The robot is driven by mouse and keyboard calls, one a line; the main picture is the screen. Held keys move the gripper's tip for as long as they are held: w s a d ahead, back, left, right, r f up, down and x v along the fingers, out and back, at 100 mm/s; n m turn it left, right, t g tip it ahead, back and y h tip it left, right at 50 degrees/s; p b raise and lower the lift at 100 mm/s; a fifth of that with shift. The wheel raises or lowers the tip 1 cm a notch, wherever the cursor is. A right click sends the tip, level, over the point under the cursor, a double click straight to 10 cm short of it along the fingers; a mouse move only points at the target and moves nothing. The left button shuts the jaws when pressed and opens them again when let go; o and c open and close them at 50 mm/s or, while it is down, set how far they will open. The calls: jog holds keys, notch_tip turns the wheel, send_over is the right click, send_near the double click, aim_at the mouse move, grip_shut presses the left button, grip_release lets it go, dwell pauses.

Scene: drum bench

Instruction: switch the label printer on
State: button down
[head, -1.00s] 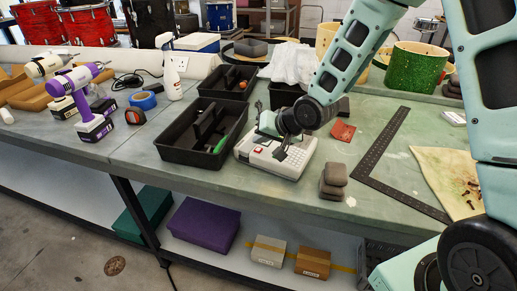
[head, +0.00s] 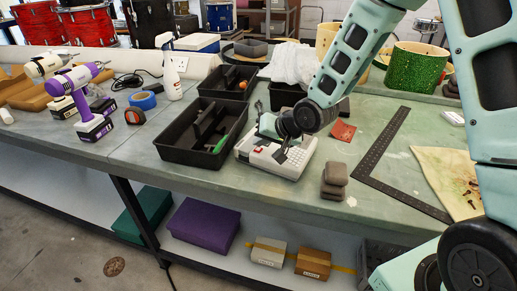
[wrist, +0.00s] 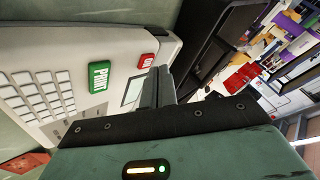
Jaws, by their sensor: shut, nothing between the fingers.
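The label printer (head: 285,158) is a white box with a keypad, lying on the green bench in the head view. In the wrist view its pale keys (wrist: 38,100), a green PRINT button (wrist: 97,77) and a red button (wrist: 146,61) show. The red button also shows in the head view (head: 258,150). My gripper (head: 280,157) is shut and empty over the printer. In the wrist view its dark fingers (wrist: 158,82) are together, close beside the red button and a small display (wrist: 133,92). I cannot tell whether the fingertips touch the printer.
A black divided tray (head: 203,133) stands left of the printer. Grey blocks (head: 333,181) are stacked at its right, near the bench's front edge. A red card (head: 342,131) and a black metal square (head: 380,150) lie farther right. A white cloth (head: 293,64) is behind.

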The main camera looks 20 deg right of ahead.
aim_at(261, 152)
jog(key=shift+f+b, duration=0.3)
jog(key=shift+f, duration=0.15)
dwell(0.4)
jog(key=shift+r, duration=0.1)
jog(key=shift+r+p, duration=0.8)
jog(key=shift+p, duration=0.1)
notch_tip(261, 152, up, 6)
jog(key=p, duration=0.5)
